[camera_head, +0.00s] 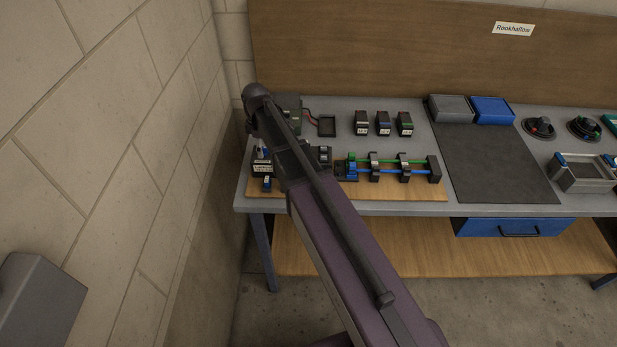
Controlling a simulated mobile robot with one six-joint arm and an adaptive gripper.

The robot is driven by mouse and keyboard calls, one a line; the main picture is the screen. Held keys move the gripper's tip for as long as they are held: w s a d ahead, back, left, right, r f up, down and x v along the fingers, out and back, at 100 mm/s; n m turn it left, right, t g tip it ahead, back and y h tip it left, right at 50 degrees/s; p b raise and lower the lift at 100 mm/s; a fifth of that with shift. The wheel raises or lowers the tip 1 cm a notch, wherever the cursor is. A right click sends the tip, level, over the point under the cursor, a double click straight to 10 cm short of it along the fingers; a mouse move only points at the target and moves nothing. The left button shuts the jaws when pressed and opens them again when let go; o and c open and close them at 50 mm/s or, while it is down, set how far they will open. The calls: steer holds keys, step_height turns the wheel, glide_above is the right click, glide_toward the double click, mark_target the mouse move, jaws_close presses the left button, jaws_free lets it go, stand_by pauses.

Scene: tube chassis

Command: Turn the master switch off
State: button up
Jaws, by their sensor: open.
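I cannot tell for sure which part is the master switch. At the left end of the bench a small dark device (262,168) with a white label and blue parts shows just left of my arm. Behind my arm a dark box (291,102) is partly hidden, with a red lead running right to a small black tray (327,126). My arm reaches up and left across the bench's left end and covers part of this area. My gripper does not show clearly; it seems hidden behind the arm.
A wooden board (410,192) holds blue and green tubes in dark clamps. Several small labelled blocks (383,124) stand behind it. A dark mat (490,165), grey and blue bins (492,110) and a metal tray (585,175) lie right. A block wall (110,150) bounds the left.

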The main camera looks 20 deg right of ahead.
steer(key=shift+n, duration=0.4)
step_height(320, 180, up, 14)
steer(key=p, duration=1.4)
steer(key=s+d+f+m+b, duration=0.4)
steer(key=s+m, duration=0.3)
steer(key=s, duration=0.3)
steer(key=s+d+f+m+b, duration=0.5)
steer(key=s+f+m+b, duration=0.1)
steer(key=s, duration=0.3)
steer(key=shift+s+m, duration=0.4)
steer(key=shift+m, duration=0.4)
steer(key=shift+d, duration=0.1)
